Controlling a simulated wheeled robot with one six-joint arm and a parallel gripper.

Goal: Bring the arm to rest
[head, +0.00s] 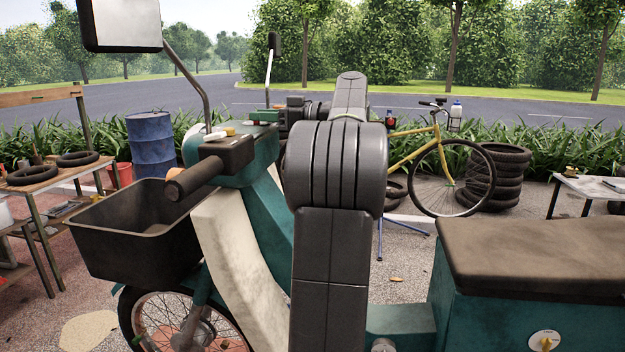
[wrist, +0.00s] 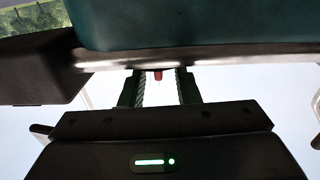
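My dark grey arm (head: 334,230) rises through the middle of the head view, in front of the teal scooter. It bends at a large rounded joint and reaches away behind the scooter's handlebar. My gripper is hard to make out in the head view. In the wrist view its two fingers (wrist: 160,85) stand apart with a clear gap between them, so it is open. A small red piece (wrist: 158,75) shows between or beyond the fingertips. A teal body (wrist: 200,25) with a pale metal edge lies just past them. I cannot tell whether the fingers touch anything.
The scooter has a dark front basket (head: 135,235), a handlebar grip (head: 195,178), a mirror (head: 120,25) and a brown seat (head: 540,250) close around my arm. A blue barrel (head: 152,145), a yellow bicycle (head: 440,160) and stacked tyres (head: 497,178) stand farther back.

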